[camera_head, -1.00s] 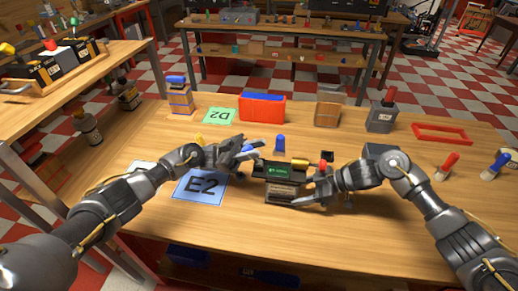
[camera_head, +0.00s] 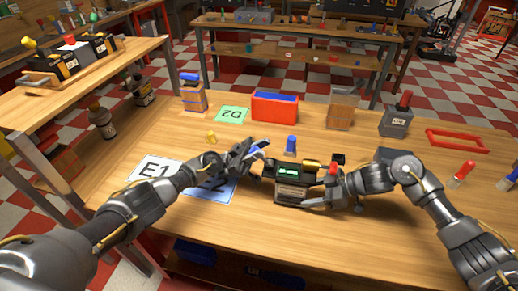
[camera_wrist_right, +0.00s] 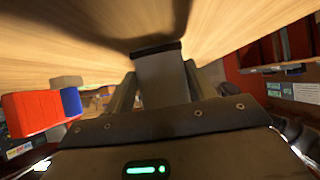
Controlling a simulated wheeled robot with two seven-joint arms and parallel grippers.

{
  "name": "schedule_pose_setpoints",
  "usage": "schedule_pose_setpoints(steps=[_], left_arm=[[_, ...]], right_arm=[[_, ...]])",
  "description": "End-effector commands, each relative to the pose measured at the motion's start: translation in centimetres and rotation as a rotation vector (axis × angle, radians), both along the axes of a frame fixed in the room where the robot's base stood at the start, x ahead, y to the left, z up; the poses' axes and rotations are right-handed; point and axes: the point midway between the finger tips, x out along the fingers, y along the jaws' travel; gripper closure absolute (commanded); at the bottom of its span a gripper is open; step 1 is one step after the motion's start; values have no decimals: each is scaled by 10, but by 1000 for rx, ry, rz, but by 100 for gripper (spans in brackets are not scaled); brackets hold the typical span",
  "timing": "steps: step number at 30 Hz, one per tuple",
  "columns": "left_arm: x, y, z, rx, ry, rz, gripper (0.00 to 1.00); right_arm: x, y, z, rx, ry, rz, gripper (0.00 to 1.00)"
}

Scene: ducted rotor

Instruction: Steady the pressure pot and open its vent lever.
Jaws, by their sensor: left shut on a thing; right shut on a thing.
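The pressure pot (camera_head: 291,190) appears to be the dark, box-shaped unit with a green lit display and a pale label, upright near the table's middle. A yellow cylinder (camera_head: 312,163) sits at its top right. A red-tipped part (camera_head: 333,169), perhaps the vent lever, shows at its right. My left gripper (camera_head: 257,155) is shut at the pot's upper left; the held part is mostly hidden. My right gripper (camera_head: 309,202) is shut at its lower right side. In the right wrist view its jaws (camera_wrist_right: 165,80) close around a grey slab with a dark top edge.
A blue-capped piece (camera_head: 291,145) stands just behind the pot. A red bin (camera_head: 275,107), a glassy box (camera_head: 343,105) and a grey canister (camera_head: 397,119) stand farther back. E1 (camera_head: 152,170) and green D2 (camera_head: 231,115) cards lie left. A red frame (camera_head: 457,140) lies right.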

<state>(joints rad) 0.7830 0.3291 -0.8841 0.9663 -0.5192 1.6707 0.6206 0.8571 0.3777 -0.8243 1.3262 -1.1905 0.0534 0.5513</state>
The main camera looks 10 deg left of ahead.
Motion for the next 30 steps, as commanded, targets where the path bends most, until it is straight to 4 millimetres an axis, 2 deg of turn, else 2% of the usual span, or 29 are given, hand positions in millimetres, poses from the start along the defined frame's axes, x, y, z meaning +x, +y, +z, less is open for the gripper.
schedule_pose_setpoints(steps=[1,6,17,30], left_arm=[[-1,0,0,-2,-1,-2,73],[0,0,0,-1,0,-2,52],[0,0,6,0,1,-2,52],[-1,0,82,-3,-2,-2,52]], right_arm=[[0,-1,-1,-2,2,-3,65],[0,-1,-1,-2,1,-2,65],[0,-1,-1,-3,1,-1,65],[0,0,-1,-3,1,-1,65]])
